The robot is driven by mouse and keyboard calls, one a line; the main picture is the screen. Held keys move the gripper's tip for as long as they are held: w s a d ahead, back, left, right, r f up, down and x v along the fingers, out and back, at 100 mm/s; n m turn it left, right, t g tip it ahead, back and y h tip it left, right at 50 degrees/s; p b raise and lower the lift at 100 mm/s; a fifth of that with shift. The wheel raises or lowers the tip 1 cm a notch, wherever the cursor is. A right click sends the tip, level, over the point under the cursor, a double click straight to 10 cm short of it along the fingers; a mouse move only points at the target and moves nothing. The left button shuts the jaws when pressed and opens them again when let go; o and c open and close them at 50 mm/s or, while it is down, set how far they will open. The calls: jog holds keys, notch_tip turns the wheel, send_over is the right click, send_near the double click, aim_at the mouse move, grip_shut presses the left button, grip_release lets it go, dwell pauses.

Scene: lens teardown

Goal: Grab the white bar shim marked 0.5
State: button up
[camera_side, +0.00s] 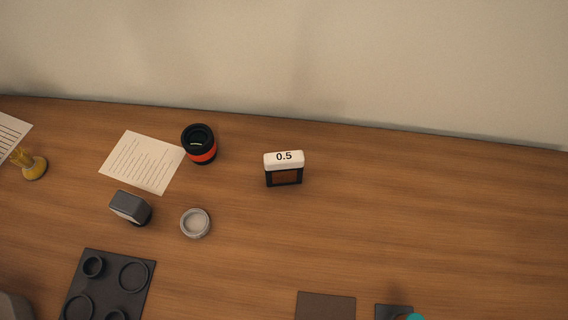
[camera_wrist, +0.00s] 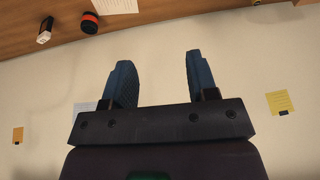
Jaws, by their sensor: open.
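The white bar shim (camera_side: 284,162) marked 0.5 rests across the top of a small black frame stand (camera_side: 284,183) on the wooden table. In the wrist view the shim (camera_wrist: 43,38) shows small at the upper left, on its dark stand (camera_wrist: 48,24). My gripper (camera_wrist: 159,60) is open, with nothing between its two dark blue fingers. It is well apart from the shim and is not in the side view.
A black lens barrel with a red band (camera_side: 200,145) stands left of the shim, beside a printed sheet (camera_side: 142,162). A grey block (camera_side: 130,207), a grey ring (camera_side: 195,223) and a dark tray (camera_side: 137,289) lie nearer. The table right of the shim is clear.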

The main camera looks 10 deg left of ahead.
jog(key=w+d+f+n+g+h, duration=0.2)
jog(key=d+f+g+h, duration=0.25)
jog(key=d+f, duration=0.5)
jog(key=w+d+f+n+g+h, duration=0.1)
jog(key=w+d+f+g+h, duration=0.4)
jog(key=d, duration=0.8)
jog(key=n+t+h, duration=0.2)
jog(key=n+h, duration=0.5)
jog(key=n, duration=0.4)
send_over(282, 162)
jog(key=s+a, duration=0.7)
jog(key=s, duration=0.1)
notch_tip(282, 162, down, 7)
jog(key=w+d+n+t, duration=0.2)
jog(key=w+n+t, duration=0.5)
jog(key=w, duration=0.1)
jog(key=shift+h, duration=0.45)
notch_tip(282, 162, down, 7)
jog(key=shift+s+f, duration=0.1)
jog(key=shift+f, duration=0.05)
jog(key=shift+x, duration=2.55)
jog(key=shift+a, duration=0.1)
grip_shut()
